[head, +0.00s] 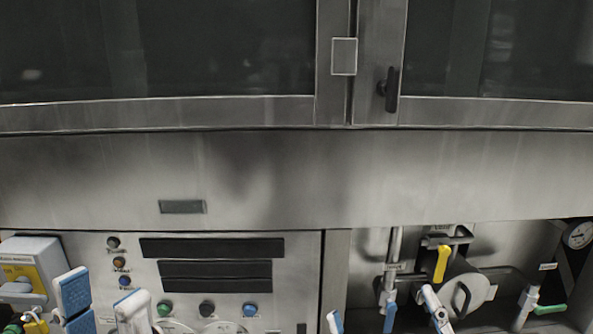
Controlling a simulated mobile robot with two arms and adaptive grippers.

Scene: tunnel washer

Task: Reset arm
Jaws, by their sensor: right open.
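My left gripper (104,285) is at the bottom left, in front of the control panel (205,270). Its two white fingers with blue pads stand apart, with nothing seen between them. My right gripper (381,302) is at the bottom, right of centre, in front of the piping recess. Its fingers are spread wide; a blue valve handle (390,317) shows between them, and I see no grip on it. The lower parts of both grippers and the arms are cut off by the bottom edge.
The panel has several coloured buttons and dark slots. A grey and yellow switch box (33,268) is at far left. A yellow-handled valve (441,263), a green-handled valve (549,309) and a gauge (578,234) are at right. A windowed door with a black latch (391,89) is above.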

